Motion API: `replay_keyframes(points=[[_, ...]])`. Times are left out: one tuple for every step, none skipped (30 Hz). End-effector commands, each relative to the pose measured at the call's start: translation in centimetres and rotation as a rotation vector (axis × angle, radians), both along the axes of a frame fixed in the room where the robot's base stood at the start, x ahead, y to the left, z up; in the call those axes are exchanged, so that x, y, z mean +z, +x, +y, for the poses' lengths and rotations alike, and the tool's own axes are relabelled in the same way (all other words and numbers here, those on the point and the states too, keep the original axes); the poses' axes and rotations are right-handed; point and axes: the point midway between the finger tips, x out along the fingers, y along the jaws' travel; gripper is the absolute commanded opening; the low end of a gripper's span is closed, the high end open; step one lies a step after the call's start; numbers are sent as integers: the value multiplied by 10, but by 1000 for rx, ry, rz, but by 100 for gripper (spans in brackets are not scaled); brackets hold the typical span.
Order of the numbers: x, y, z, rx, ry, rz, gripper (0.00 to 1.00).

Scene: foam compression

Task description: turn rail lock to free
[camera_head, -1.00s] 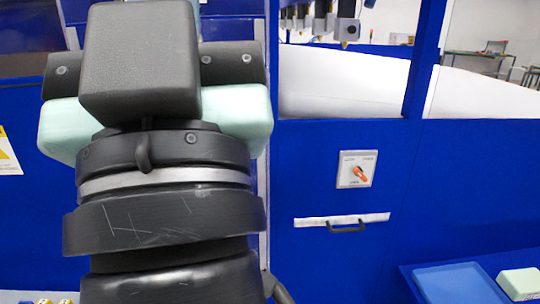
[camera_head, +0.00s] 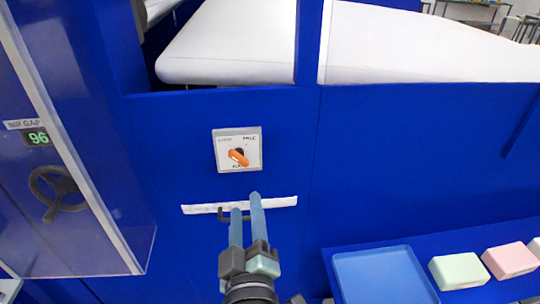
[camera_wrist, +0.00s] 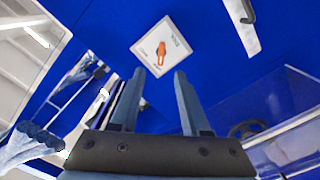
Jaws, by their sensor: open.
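The rail lock is a white square plate (camera_head: 224,163) with a small orange knob (camera_head: 239,157) on the blue machine wall. The knob's handle lies slanted on the plate. The plate's printed labels are too small to read surely. My gripper (camera_head: 247,203) is in front of the wall, below the plate, with its two blue-grey fingers apart and nothing between them. In the wrist view the orange knob (camera_wrist: 161,50) shows beyond the fingertips (camera_wrist: 160,72), apart from them.
A white strip with a dark handle (camera_head: 285,202) is on the wall below the plate, partly behind my fingers. A handwheel (camera_head: 58,194) and a gauge reading 96 (camera_head: 38,138) are at left. A blue tray (camera_head: 385,278), a green block (camera_head: 459,271) and a pink block (camera_head: 510,260) are at lower right.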

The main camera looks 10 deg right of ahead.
Motion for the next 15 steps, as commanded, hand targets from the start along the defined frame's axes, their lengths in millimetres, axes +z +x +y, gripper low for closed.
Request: replay_keyframes(points=[[2,4,1,1,-1,-1,46],[2,6,0,1,0,-2,46],[3,11,0,1,1,-2,46],[4,15,0,1,2,-4,46],[4,19,0,1,2,-2,46],[4,26,1,1,4,-2,46],[5,31,1,1,4,-2,46],[5,36,1,1,3,-3,46],[5,43,1,1,3,-2,46],[5,49,1,1,4,-2,46],[5,54,1,1,4,-2,46],[5,60,1,1,4,-4,46],[5,65,1,1,4,-2,46],[5,70,1,1,5,-2,46],[5,77,0,1,5,-2,46]])
